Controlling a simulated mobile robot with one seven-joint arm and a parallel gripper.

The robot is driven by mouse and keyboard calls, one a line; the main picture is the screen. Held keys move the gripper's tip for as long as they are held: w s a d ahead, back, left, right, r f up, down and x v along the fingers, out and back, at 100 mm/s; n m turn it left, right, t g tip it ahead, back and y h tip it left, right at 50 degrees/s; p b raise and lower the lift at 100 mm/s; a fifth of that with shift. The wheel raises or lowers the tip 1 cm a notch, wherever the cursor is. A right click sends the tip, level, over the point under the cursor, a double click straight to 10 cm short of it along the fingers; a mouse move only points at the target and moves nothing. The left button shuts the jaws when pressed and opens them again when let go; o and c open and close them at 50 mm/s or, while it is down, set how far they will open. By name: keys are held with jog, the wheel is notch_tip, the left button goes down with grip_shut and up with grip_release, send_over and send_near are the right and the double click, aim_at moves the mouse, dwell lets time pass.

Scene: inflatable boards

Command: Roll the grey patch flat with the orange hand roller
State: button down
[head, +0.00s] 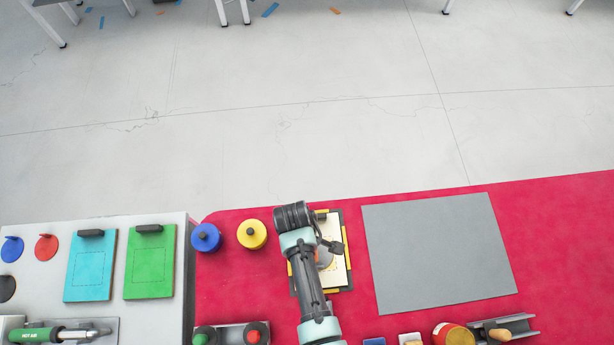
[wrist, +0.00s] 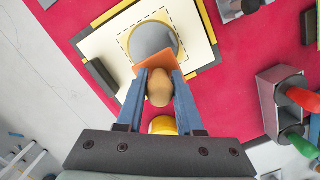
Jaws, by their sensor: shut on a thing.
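The round grey patch (wrist: 154,41) lies on a cream board (wrist: 97,46) inside a dashed outline, in a black and yellow frame. In the head view the patch (head: 324,259) is partly hidden behind my arm. My gripper (wrist: 160,76) is shut on the wooden handle of the orange hand roller (wrist: 172,58). The roller's orange part is at the patch's near edge in the wrist view and overlaps it there. I cannot tell whether it touches the patch. In the head view my arm reaches over the board and hides most of the roller.
A yellow pot (head: 252,235) and a blue pot (head: 206,238) stand left of the board. A grey sheet (head: 438,252) lies to the right on the red mat. A rack with green and red handles (head: 232,335), a can (head: 453,334) and a metal holder (head: 520,327) line the near edge.

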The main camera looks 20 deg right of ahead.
jog(key=shift+r+p, duration=2.85)
jog(key=shift+r, duration=0.35)
jog(key=shift+f, duration=0.1)
jog(key=shift+w, duration=0.1)
